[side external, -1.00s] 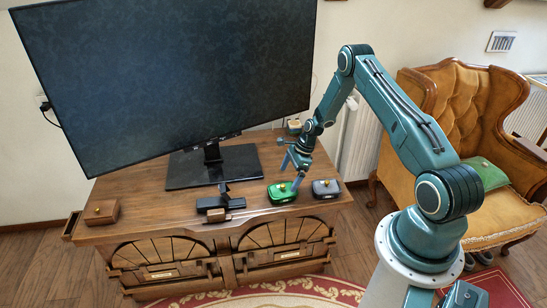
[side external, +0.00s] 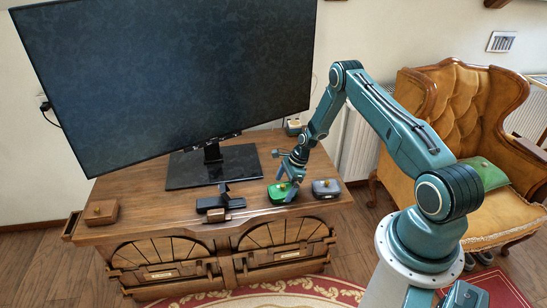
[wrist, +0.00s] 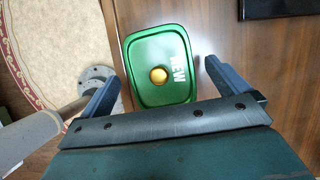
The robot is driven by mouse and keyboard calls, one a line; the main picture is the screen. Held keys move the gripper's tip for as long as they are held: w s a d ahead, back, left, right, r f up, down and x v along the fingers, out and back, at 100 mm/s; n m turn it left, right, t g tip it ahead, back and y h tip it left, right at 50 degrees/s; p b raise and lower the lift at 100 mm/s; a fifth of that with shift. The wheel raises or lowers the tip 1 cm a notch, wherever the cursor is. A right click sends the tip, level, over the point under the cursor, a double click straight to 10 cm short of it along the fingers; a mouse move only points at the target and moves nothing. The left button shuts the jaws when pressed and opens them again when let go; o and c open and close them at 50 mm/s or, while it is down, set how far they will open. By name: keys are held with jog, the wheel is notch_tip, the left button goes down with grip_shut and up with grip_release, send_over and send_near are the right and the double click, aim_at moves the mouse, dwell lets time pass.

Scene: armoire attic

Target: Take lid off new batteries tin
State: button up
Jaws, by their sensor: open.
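The new batteries tin is green, with its lid (wrist: 160,48) on, a gold knob (wrist: 158,76) in the middle and white "NEW" lettering. In the side view the tin (side external: 279,194) sits on the wooden cabinet top near its front edge. My gripper (side external: 288,190) is over the tin, pointing down. In the wrist view my gripper (wrist: 159,77) is open, one finger on each side of the lid, with the knob between the fingertips. Nothing is held. The side view does not show clearly how high the fingertips are above the lid.
A grey tin (side external: 326,188) stands just right of the green one. A dark stand with a small wooden block (side external: 217,214) is to the left. A large monitor (side external: 170,70) on a black base (side external: 185,175) stands behind. A small wooden box (side external: 101,212) is at the far left of the cabinet top (side external: 150,195).

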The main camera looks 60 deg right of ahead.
jog(key=c, duration=1)
jog(key=shift+o, duration=0.2)
notch_tip(320, 180, up, 20)
dwell(0.7)
